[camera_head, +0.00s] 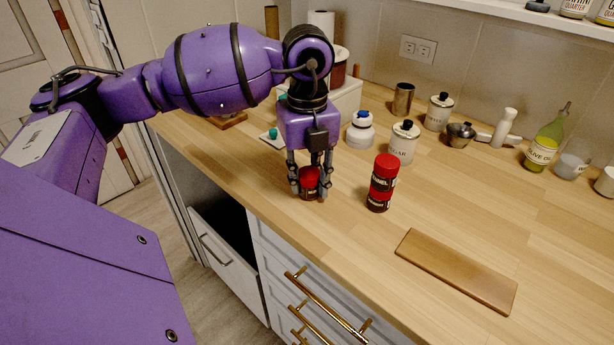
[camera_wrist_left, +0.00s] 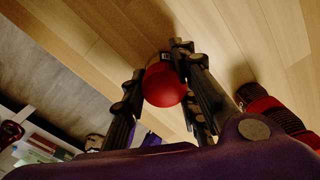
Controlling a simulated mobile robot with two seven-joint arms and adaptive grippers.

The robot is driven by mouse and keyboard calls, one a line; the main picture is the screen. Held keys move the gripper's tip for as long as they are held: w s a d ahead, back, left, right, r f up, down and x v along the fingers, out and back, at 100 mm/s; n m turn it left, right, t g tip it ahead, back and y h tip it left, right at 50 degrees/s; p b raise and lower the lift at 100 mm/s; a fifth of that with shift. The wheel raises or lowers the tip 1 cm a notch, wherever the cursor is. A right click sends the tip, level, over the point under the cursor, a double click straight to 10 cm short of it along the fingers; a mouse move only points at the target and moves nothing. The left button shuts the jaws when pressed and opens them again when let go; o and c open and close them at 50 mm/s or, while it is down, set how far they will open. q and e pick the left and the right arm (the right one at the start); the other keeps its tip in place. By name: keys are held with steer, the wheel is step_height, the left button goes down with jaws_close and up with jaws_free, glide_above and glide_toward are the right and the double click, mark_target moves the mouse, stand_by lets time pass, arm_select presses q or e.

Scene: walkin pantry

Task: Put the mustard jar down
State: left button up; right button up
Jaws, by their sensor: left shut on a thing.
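My left gripper (camera_head: 310,190) points straight down over the wooden counter near its front edge. Its fingers are shut around a small jar with a red lid (camera_head: 309,178), which I take to be the mustard jar; its label is too small to read. The jar is upright, with its base at or very close to the counter; I cannot tell whether it touches. My right gripper is not in view.
A taller red-capped bottle (camera_head: 382,183) stands just right of the held jar. A wooden board (camera_head: 456,270) lies at the front right, with bare counter around it. White canisters (camera_head: 403,143), a metal cup (camera_head: 403,99) and an olive oil bottle (camera_head: 543,148) stand behind. Drawers (camera_head: 330,290) are below.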

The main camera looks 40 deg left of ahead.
mark_target(307, 173)
arm_select(q)
steer(key=shift+f, duration=0.1)
steer(key=o, duration=0.5)
steer(key=shift+f, duration=0.1)
steer(key=o, duration=0.5)
step_height(307, 173, up, 12)
steer(key=shift+r, duration=0.25)
